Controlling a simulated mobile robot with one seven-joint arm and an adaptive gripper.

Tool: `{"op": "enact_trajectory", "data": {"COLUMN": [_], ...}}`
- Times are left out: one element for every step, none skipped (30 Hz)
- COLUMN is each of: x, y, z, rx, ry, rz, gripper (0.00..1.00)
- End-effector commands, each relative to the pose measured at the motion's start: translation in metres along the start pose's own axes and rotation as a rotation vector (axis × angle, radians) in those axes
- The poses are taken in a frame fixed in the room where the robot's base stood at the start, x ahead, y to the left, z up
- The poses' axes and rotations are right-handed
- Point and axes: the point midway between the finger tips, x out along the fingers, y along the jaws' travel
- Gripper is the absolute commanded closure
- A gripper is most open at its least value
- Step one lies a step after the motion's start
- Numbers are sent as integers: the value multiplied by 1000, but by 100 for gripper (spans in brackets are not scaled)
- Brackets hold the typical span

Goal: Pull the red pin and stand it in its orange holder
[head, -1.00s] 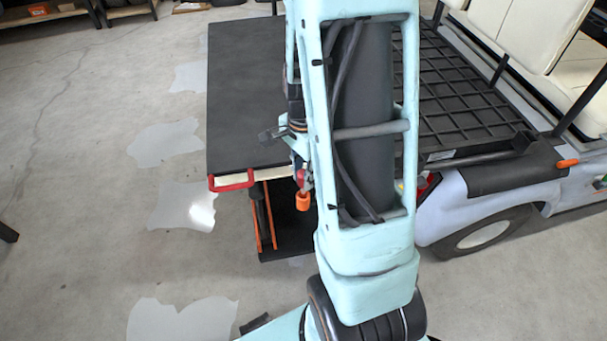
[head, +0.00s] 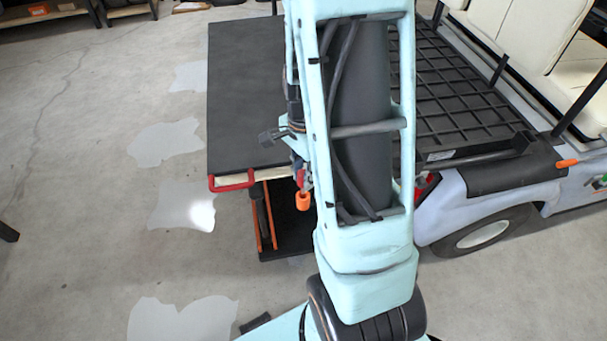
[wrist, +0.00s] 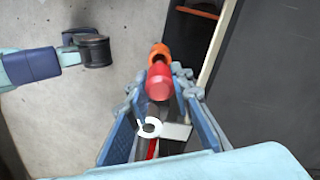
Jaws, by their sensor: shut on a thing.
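My gripper (wrist: 160,88) is shut on the red pin (wrist: 159,83), whose rounded red end shows between the fingertips in the wrist view. The orange holder (wrist: 159,52) lies just beyond the pin there, in line with it. In the head view the red pin (head: 301,179) shows as a small red patch beside my arm, directly above the orange holder (head: 303,201). The pin's lower end is hidden, so I cannot tell whether it is in the holder or just over it. My arm covers most of the gripper in the head view.
A dark flat platform (head: 245,90) with a red handle (head: 232,182) adjoins the cart's black grid rack (head: 455,95). Orange rails (head: 264,215) stand below its edge. In the wrist view a white ring (wrist: 149,127) sits between the fingers. Floor at left is open.

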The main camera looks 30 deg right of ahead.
Motion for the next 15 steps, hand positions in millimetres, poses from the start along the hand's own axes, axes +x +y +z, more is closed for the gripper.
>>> {"op": "enact_trajectory", "data": {"x": [0,0,1,2,2,3,4,5,6,7,7,8,9,10,11], "y": [0,0,0,0,0,0,0,0,0,0,0,0,0,0,0], "z": [0,0,0,0,0,0,0,0,0,0,0,0,0,0,0], "rx": [0,0,0,0,0,0,0,0,0,0,0,0,0,0,0], "ry": [0,0,0,0,0,0,0,0,0,0,0,0,0,0,0], "rz": [0,0,0,0,0,0,0,0,0,0,0,0,0,0,0], "gripper": [100,100,100,100,100,100,100,100,100,100,100,100,100,100,100]}}
